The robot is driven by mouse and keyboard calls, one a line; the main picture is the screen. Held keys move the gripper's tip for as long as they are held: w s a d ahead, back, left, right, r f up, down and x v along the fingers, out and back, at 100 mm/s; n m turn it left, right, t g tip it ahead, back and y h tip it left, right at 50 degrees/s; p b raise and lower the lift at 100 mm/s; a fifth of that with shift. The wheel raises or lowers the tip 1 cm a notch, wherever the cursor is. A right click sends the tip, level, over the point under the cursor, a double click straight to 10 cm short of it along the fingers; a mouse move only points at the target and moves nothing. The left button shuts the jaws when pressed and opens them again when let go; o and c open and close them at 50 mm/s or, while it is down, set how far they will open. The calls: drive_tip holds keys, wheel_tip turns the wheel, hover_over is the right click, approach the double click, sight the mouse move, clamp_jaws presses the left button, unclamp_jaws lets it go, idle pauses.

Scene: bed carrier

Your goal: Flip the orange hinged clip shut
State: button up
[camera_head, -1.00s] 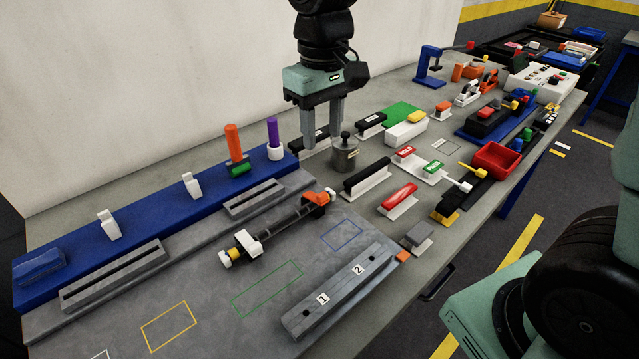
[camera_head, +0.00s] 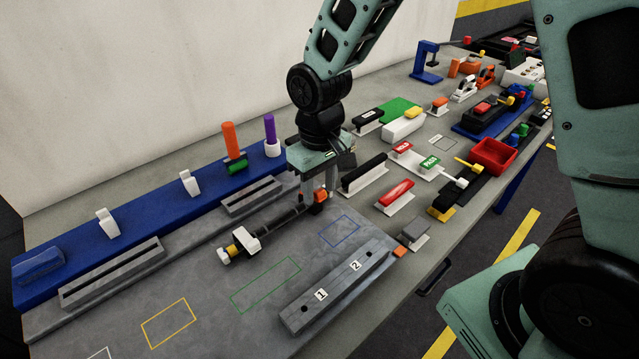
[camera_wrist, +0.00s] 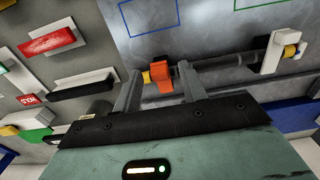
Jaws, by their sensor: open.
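The orange hinged clip (camera_head: 319,196) is at the right end of a dark rod (camera_head: 275,221) lying on the grey board. In the wrist view the clip (camera_wrist: 160,77) stands upright over the rod's end, between my gripper's two fingers. My gripper (camera_head: 316,192) points down at that end with its fingers apart. The fingers (camera_wrist: 157,86) also show in the wrist view, and I cannot tell whether either touches the clip. A white clip (camera_head: 246,240) with a yellow rod end beside it sits at the rod's left end.
A blue rail (camera_head: 150,222) with orange and purple pegs runs behind. A black-handled block (camera_head: 363,179) and a red-topped one (camera_head: 395,197) stand to the right.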

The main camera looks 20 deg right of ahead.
clamp_jaws()
drive_tip(key=b, duration=0.1)
drive_tip(key=f+t+b, duration=0.1)
drive_tip(key=b, duration=0.1)
drive_tip(key=shift+s+d+f+t, duration=0.1)
drive_tip(key=shift+s+f+t, duration=0.15)
drive_tip(key=shift+s+t, duration=0.1)
drive_tip(key=t+b, duration=0.1)
drive_tip(key=b, duration=0.1)
drive_tip(key=shift+s+f+y+b, duration=0.2)
drive_tip(key=shift+y+b, duration=0.1)
drive_tip(key=shift+y, duration=0.1)
drive_tip(key=shift+s+d+t+b, duration=0.1)
drive_tip(key=shift+t+b, duration=0.25)
drive_tip(key=shift+b, duration=0.1)
drive_tip(key=shift+r, duration=0.1)
unclamp_jaws()
drive_tip(key=p+v, duration=0.2)
drive_tip(key=v, duration=1.5)
drive_tip(key=shift+d+r, duration=0.2)
drive_tip(key=shift+d, duration=0.05)
